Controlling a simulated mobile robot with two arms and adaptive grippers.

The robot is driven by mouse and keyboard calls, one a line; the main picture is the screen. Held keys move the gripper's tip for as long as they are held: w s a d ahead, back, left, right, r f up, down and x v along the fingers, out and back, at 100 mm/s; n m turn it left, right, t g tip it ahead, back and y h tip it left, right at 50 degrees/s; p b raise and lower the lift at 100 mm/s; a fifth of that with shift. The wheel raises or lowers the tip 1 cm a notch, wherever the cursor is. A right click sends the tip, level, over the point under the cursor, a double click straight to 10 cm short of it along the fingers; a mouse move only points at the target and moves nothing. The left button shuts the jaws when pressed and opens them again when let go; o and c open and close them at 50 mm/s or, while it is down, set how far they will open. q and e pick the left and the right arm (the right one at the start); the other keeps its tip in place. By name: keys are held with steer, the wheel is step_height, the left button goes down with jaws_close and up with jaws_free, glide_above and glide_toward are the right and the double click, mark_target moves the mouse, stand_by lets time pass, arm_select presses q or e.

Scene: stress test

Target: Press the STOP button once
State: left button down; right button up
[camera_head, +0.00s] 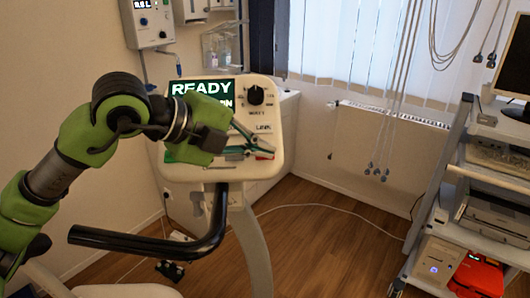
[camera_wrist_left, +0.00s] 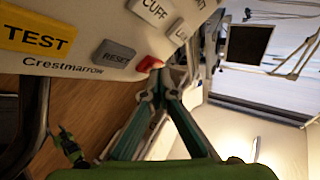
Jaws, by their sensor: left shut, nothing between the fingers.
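The console (camera_head: 181,172) of an exercise bike stands ahead of me, with a screen that reads READY. A red button (camera_head: 263,156) is at its lower right, partly hidden by my left gripper (camera_head: 271,150). In the left wrist view the red button (camera_wrist_left: 148,64) sits beside the grey RESET button (camera_wrist_left: 113,54); I cannot read a STOP label on it. My left gripper is shut and empty, its teal fingertips meeting right at the red button. I cannot tell whether they touch it.
A black knob (camera_head: 256,95) is on the console above the fingers. A yellow TEST button (camera_wrist_left: 38,39) and a CUFF button (camera_wrist_left: 155,10) are nearby. The bike's black handlebar (camera_head: 150,243) juts out below my arm. A shelf cart (camera_head: 446,200) stands at right; the wooden floor between is mostly clear.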

arm_select(q)
steer(key=shift+s+r, duration=0.35)
steer(key=shift+r, duration=0.05)
steer(key=shift+s+d+r+p, duration=0.1)
steer(key=shift+s+r+p, duration=0.2)
steer(key=shift+s+r, duration=0.6)
steer(key=shift+s+d+r+p, duration=0.1)
steer(key=shift+s+r+p, duration=0.15)
steer(key=shift+s+r, duration=0.6)
steer(key=shift+w+a+r, duration=0.1)
steer(key=shift+w+r, duration=0.15)
steer(key=s+r+p, duration=0.1)
steer(key=s+r, duration=0.3)
steer(key=r, duration=0.1)
steer(key=shift+s+d+r+p, duration=0.2)
steer(key=shift+r+p, duration=0.05)
steer(key=shift+p, duration=0.05)
